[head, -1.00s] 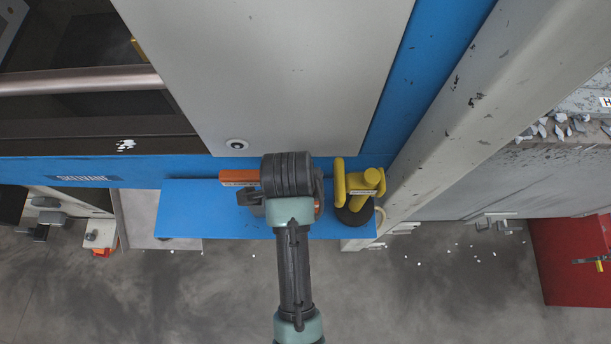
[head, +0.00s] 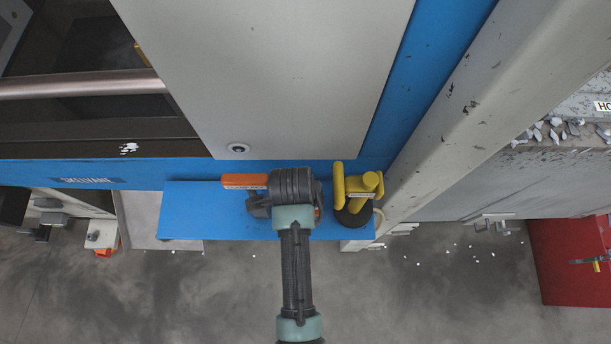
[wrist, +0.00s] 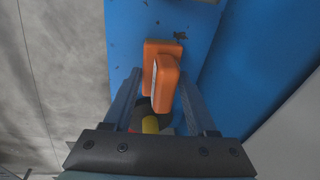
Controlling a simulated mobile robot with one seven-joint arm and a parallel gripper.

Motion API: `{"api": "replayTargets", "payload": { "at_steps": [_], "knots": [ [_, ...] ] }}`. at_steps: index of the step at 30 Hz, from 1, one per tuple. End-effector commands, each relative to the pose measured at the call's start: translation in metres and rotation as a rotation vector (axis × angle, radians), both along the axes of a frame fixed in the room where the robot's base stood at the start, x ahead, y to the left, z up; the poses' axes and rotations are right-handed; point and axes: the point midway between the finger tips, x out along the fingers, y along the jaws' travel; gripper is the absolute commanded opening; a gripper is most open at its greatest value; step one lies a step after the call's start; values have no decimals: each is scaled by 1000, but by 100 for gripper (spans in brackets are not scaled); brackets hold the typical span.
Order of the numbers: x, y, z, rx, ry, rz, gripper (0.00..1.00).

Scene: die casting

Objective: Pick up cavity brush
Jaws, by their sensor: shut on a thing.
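The cavity brush, which I take to be the orange-handled tool (head: 245,181), is at the blue shelf, left of my gripper (head: 259,204) in the head view. In the wrist view the orange brush (wrist: 166,84) lies between the two fingers of my gripper (wrist: 160,85), which is shut on it. My wrist hides part of the brush in the head view. I cannot tell whether the brush touches the shelf.
The blue shelf (head: 200,222) has clear room at its left. A yellow tool with a dark round base (head: 360,190) stands close at the right of my gripper. A grey panel (head: 260,70) rises behind, and a grey beam (head: 450,120) stands at the right.

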Motion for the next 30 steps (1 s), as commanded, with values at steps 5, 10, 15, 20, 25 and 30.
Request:
{"api": "replayTargets", "payload": {
  "at_steps": [5, 10, 15, 20, 25, 30],
  "knots": [
    [0, 0, 0, 0, 0, 0, 5],
    [0, 0, 1, 0, -1, 0, 0],
    [1, 0, 5, 0, -3, 0, 0],
    [2, 0, 26, 0, -6, 0, 0],
    [2, 0, 62, 0, -8, 0, 0],
    [2, 0, 89, -1, -6, 0, 0]
  ]
}}
